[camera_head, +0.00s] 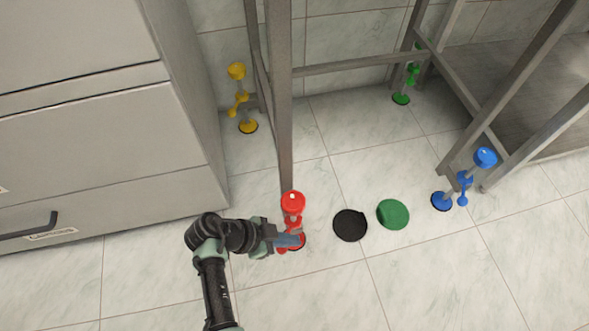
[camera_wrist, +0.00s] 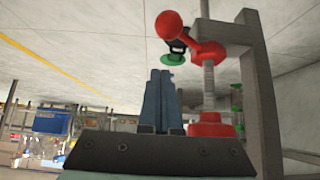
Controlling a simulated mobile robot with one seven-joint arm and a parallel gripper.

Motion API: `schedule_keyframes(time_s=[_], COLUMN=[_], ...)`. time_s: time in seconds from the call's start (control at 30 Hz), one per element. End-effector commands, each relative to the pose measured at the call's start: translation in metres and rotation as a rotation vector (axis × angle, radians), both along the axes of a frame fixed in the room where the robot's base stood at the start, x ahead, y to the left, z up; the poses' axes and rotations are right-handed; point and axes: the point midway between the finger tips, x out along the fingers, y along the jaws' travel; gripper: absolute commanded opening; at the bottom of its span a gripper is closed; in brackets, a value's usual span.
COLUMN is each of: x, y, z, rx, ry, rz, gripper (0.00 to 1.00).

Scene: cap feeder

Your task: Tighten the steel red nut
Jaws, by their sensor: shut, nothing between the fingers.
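The red nut (camera_wrist: 210,50) with a ball-ended arm (camera_wrist: 168,25) sits on a grey threaded rod in the wrist view, which looks upside down. In the head view, the red nut (camera_head: 292,222) is partly hidden on the red foot at the frame's front leg. A red round cap (camera_head: 293,201) tops the rod; it also shows in the wrist view (camera_wrist: 212,125). My gripper (camera_head: 292,240) comes in from the left, low beside the red foot. Its blue-grey fingers (camera_wrist: 162,90) are shut and empty, left of the rod in the wrist view. Contact with the nut cannot be told.
A black disc (camera_head: 350,225) and a green disc (camera_head: 393,214) lie on the floor to the right. Yellow (camera_head: 238,103), green (camera_head: 412,75) and blue (camera_head: 463,188) feet stand around the metal frame (camera_head: 280,110). A grey cabinet (camera_head: 90,130) is at left. The front floor is clear.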

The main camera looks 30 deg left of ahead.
Motion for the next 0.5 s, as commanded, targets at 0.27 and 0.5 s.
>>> schedule_keyframes(time_s=[0.27,0.5], x=[-0.019,-0.021], y=[0.032,0.035], z=[0.042,0.043], rx=[0.000,0.000], ry=[0.001,0.000], rz=[0.001,-0.001], gripper=[0.00,0.00])
